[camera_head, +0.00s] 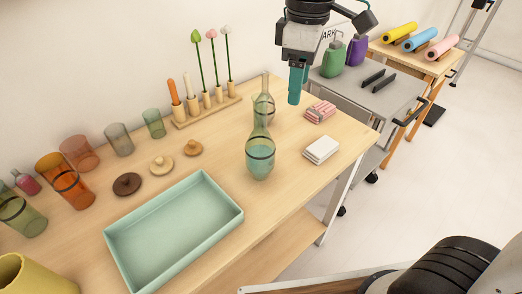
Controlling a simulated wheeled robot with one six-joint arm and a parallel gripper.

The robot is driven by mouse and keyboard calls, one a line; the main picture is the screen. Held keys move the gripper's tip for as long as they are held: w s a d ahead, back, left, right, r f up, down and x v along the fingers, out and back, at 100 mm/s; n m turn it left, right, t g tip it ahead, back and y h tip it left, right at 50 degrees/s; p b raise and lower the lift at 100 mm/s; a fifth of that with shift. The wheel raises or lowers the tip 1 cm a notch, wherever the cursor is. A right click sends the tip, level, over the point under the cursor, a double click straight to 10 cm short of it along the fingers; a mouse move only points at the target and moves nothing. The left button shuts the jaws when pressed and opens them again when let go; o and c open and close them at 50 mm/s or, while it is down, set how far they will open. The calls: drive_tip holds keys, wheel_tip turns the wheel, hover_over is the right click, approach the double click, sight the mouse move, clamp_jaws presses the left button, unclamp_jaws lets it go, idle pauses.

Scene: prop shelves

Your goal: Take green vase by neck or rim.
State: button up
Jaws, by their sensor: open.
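Two clear greenish glass vases with narrow necks and dark bands stand upright on the wooden table. The nearer vase (260,157) has a teal-tinted lower body; the farther vase (264,108) stands just behind it, and the nearer neck overlaps its lower part. I cannot tell which one the task calls the green vase. My gripper (296,94) points down with teal fingers, to the right of the farther vase's neck and apart from both vases in the picture. It is open, with nothing seen between the fingers, which overlap from this side.
A pink striped cloth stack (320,111) and a white block (321,150) lie right of the vases. A mint tray (174,270) takes up the front. A wooden peg rack (207,110) with flowers stands behind left. Coloured glasses, including an orange one (66,183), stand left.

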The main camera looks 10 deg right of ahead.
sight(260, 110)
drive_tip(key=w+a+f+n, duration=0.1)
drive_tip(key=w+a+n, duration=0.25)
drive_tip(key=a, duration=0.25)
drive_tip(key=f, duration=0.7)
drive_tip(key=shift+s+a+f, duration=0.15)
drive_tip(key=shift+a+f, duration=0.2)
clamp_jaws()
